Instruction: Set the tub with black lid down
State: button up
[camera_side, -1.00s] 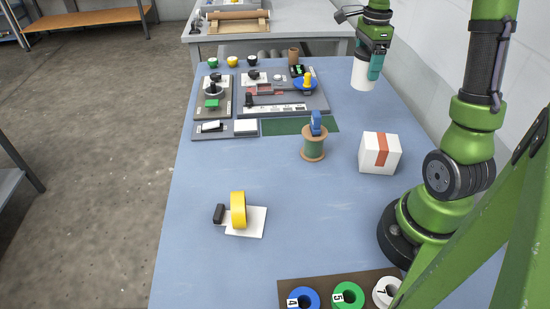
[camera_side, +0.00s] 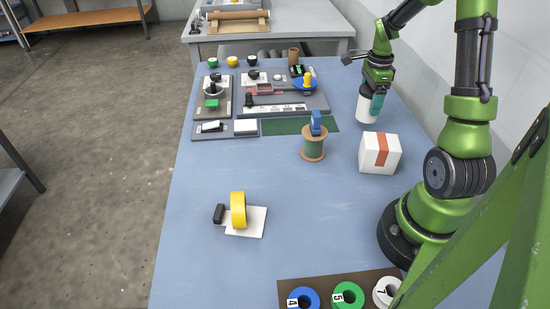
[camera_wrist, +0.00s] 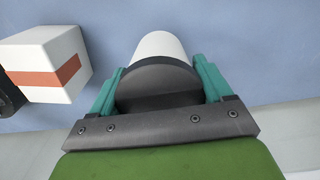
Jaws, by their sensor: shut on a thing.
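The tub with black lid (camera_side: 366,108) is a white cylinder at the right side of the blue table (camera_side: 300,190), behind the white box. My gripper (camera_side: 377,101) is shut on it from above, with teal fingers on its sides. In the wrist view, the tub's black lid (camera_wrist: 158,85) and white body (camera_wrist: 160,46) show between the two fingers (camera_wrist: 160,90). The tub looks nearly upright in the side view, low over the table or touching it. I cannot tell whether its base touches the table.
A white box (camera_side: 379,153) with an orange stripe stands just in front of the tub, and shows in the wrist view (camera_wrist: 50,60). A spool (camera_side: 314,147) and the grey fixture boards (camera_side: 285,112) are to the left. A wall runs along the right.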

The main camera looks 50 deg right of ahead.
aim_at(368, 109)
jog(key=shift+f, duration=1.75)
